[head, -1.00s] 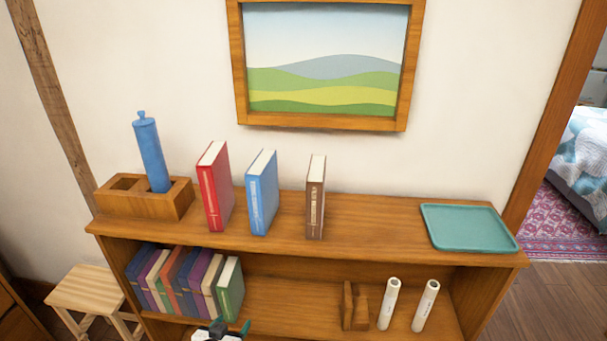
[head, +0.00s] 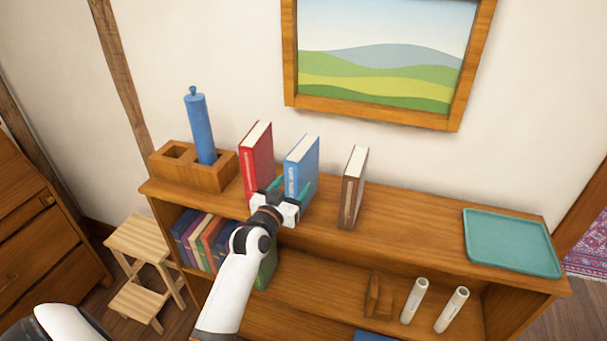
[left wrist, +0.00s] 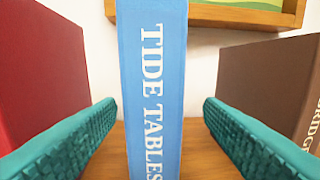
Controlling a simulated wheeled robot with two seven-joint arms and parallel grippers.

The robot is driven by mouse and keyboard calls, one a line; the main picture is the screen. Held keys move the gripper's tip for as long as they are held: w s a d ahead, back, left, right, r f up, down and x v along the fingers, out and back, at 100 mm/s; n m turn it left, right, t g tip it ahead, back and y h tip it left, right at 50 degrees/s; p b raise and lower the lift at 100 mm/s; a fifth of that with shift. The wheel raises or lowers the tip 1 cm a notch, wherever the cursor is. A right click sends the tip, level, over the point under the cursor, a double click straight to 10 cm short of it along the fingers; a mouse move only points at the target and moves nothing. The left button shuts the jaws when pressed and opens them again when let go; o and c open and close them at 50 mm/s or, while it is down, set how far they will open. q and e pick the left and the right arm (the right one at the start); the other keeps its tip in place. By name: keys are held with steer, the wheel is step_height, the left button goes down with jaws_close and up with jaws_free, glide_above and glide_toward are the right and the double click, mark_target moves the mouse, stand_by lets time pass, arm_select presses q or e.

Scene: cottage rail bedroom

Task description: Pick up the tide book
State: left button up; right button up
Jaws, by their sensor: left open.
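The tide book is the blue book (head: 302,160) standing upright on the top shelf; its spine (left wrist: 152,90) reads "TIDE TABLES" in the left wrist view. My left gripper (head: 292,195) is in front of its spine in the head view and hides the lower part. In the left wrist view the two teal fingers of the gripper (left wrist: 155,130) are open, one on each side of the spine, with gaps between them and the book. My right gripper is not in view.
A red book (head: 256,160) stands to the left and a brown book (head: 353,190) to the right, both near the fingers. A wooden holder (head: 215,177) with a blue tube is farther left. A teal tray (head: 510,242) lies at the right end.

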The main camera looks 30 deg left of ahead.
mark_target(303, 177)
arm_select(q)
steer(key=shift+w+a+r, duration=0.15)
steer(key=shift+w+r, duration=0.1)
steer(key=shift+w, duration=0.2)
steer(key=w, duration=0.1)
steer(key=w+p, duration=0.1)
steer(key=w, duration=0.1)
steer(key=shift+w+a+f, duration=0.1)
steer(key=shift+w+a, duration=0.05)
steer(key=shift+a, duration=0.25)
steer(key=shift+w+f, duration=0.15)
steer(key=shift+w, duration=0.25)
steer(key=shift+s, duration=0.1)
